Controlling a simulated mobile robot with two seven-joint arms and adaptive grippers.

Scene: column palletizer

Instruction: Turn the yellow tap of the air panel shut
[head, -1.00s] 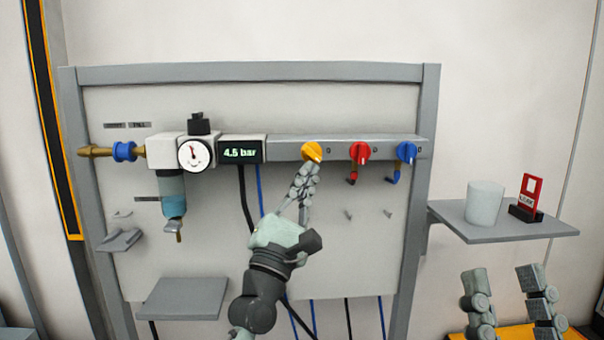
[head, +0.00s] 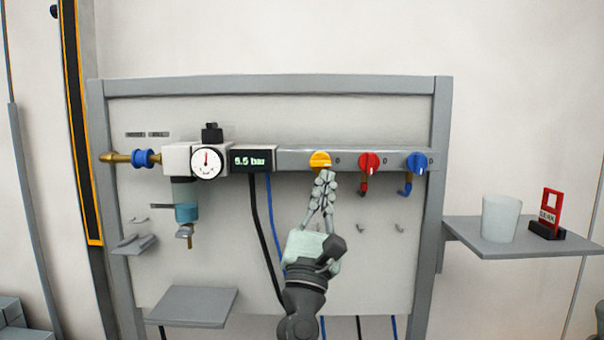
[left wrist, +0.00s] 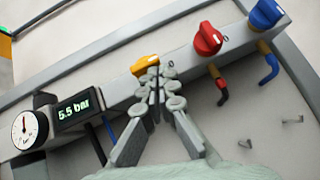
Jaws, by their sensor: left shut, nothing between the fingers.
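The yellow tap (head: 320,160) is the leftmost of three knobs on the grey manifold bar of the air panel. Its grip bar lies about level, across the bars of the red and blue knobs. It also shows in the left wrist view (left wrist: 145,64). My left gripper (head: 326,174) is shut and empty, its fingertips together at the lower edge of the yellow tap; I cannot tell if they touch. In the left wrist view the fingertips (left wrist: 153,72) cover the knob's lower right part. The display (left wrist: 75,109) reads 5.5 bar. My right gripper is out of view.
The red tap (head: 369,163) and blue tap (head: 417,163) sit close to the right. The pressure gauge (head: 207,162) is to the left. A shelf (head: 500,246) at right holds a pale cup (head: 501,218) and a red tag stand (head: 551,213). Empty hooks (head: 361,228) are below.

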